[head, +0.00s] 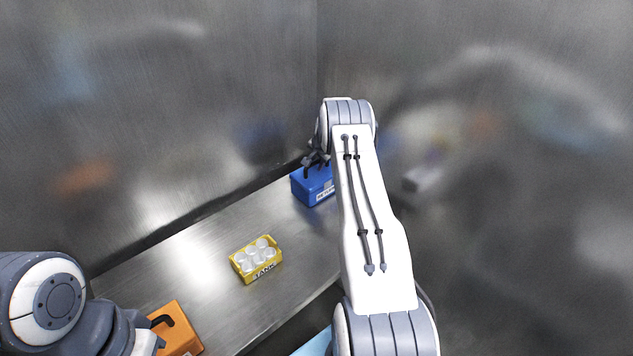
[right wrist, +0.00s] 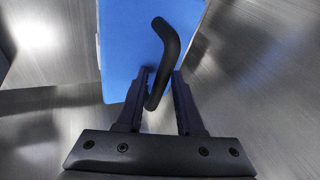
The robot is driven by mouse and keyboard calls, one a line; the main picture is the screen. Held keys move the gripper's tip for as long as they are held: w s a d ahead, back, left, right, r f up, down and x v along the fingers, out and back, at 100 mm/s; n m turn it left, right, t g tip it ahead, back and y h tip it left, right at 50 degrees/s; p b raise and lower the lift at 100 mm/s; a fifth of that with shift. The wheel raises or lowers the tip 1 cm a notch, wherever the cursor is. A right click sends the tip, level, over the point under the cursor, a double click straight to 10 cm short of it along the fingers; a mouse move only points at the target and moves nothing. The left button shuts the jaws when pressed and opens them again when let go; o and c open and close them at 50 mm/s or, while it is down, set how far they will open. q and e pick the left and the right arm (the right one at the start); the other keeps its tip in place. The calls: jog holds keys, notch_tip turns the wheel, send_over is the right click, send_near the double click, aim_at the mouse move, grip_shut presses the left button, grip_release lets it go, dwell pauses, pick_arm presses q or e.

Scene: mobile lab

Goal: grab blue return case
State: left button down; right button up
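The blue return case (head: 312,188) stands at the far end of the metal counter, its right side hidden behind my right arm. A white label shows on its front. In the right wrist view the blue case (right wrist: 122,45) fills the upper middle, with its black bar handle (right wrist: 172,42) slanting across. My right gripper (right wrist: 160,72) is at the case, its two fingers either side of the handle. A gap shows between the handle and the right finger lower down, so the fingers look open around it. In the head view the right gripper (head: 316,160) is partly hidden.
A yellow rack (head: 262,272) of several white-capped items sits mid-counter. An orange case (head: 184,335) with a black handle is at the lower left, beside my left arm. Metal walls rise behind the counter. Bare counter (head: 200,250) lies around the rack.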

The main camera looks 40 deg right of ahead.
jog(key=shift+f, duration=0.2)
grip_shut()
dwell(1.3)
jog(key=shift+r, duration=0.1)
